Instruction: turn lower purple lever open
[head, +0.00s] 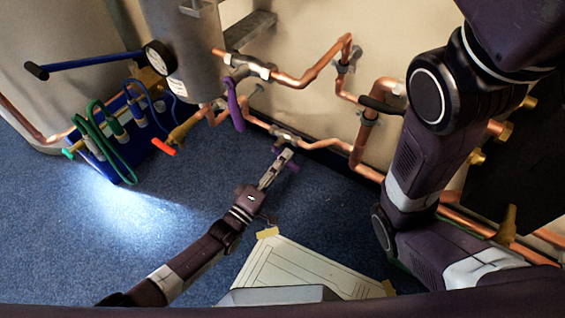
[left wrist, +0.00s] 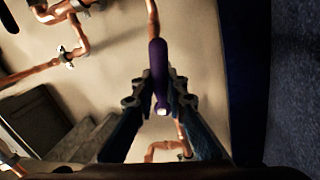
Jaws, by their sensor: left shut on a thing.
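The lower purple lever (head: 293,167) sits on the lower copper pipe, below its valve body (head: 285,136). Most of it is hidden by my left gripper (head: 280,163); only small purple bits show at the sides of the fingers. In the left wrist view the purple lever (left wrist: 157,65) runs between the two fingers, and my left gripper (left wrist: 160,80) is shut on it. A pale lever end shows between the fingers. Another purple lever (head: 235,108) hangs from the upper valve, apart from the gripper. My right gripper is out of view.
Copper pipes (head: 310,75) run along the beige wall behind the lever. A blue gauge rack with green hoses (head: 105,135) stands at left. A paper sheet (head: 300,270) lies in front. Blue floor (head: 130,220) is clear at left.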

